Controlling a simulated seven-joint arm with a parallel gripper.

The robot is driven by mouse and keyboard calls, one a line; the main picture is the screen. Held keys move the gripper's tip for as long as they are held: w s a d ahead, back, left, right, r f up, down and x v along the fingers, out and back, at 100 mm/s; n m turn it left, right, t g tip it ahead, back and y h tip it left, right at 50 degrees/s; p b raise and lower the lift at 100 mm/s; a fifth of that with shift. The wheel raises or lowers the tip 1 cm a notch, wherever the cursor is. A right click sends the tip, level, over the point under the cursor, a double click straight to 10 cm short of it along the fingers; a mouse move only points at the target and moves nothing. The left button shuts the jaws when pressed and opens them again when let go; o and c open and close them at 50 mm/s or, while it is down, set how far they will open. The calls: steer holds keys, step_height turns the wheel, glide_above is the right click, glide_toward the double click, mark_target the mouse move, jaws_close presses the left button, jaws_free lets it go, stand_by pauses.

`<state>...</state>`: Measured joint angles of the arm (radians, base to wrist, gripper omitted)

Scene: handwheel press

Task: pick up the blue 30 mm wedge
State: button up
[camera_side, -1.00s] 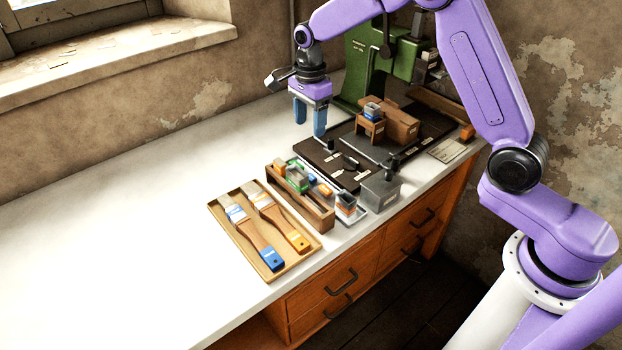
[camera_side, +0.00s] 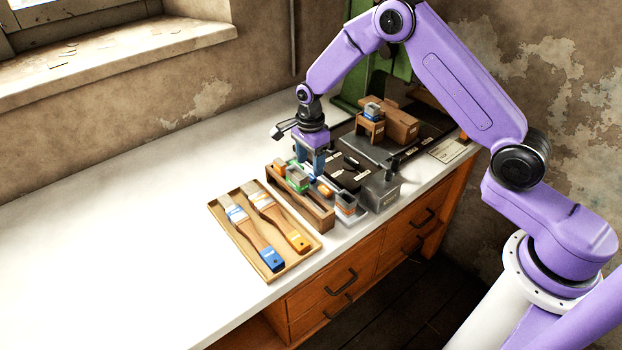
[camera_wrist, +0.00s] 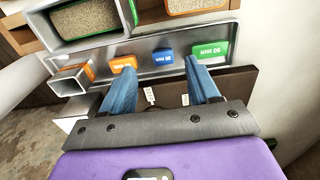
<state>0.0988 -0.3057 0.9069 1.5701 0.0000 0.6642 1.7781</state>
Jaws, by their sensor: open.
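The blue wedge (camera_wrist: 175,54) shows in the wrist view as a small blue labelled piece lying on a grey metal surface. It lies between an orange labelled piece (camera_wrist: 123,65) and a green labelled piece (camera_wrist: 209,49). My gripper (camera_wrist: 160,65) is open and empty. In the wrist view the blue wedge appears between its two blue fingers, nearer the right fingertip. In the side view my gripper (camera_side: 313,172) points down over the far side of the wooden rack (camera_side: 315,214). The fingers hide the blue wedge there, and I cannot tell how high the fingertips are above it.
Block-like pieces (camera_side: 297,178) stand in the rack, close left of my fingers. A tray with two brushes (camera_side: 225,230) lies left of it. A grey box (camera_side: 382,192) and a small container (camera_side: 346,207) stand to the right. The left of the bench is clear.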

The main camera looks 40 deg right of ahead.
mark_target(311, 179)
steer(key=f, duration=0.4)
steer(key=shift+w+d+f, duration=0.15)
steer(key=shift+w+f, duration=0.05)
steer(key=shift+f, duration=0.2)
steer(key=shift+c, duration=0.3)
steer(key=c, duration=1.1)
steer(key=shift+o, duration=0.2)
steer(key=shift+r, duration=0.1)
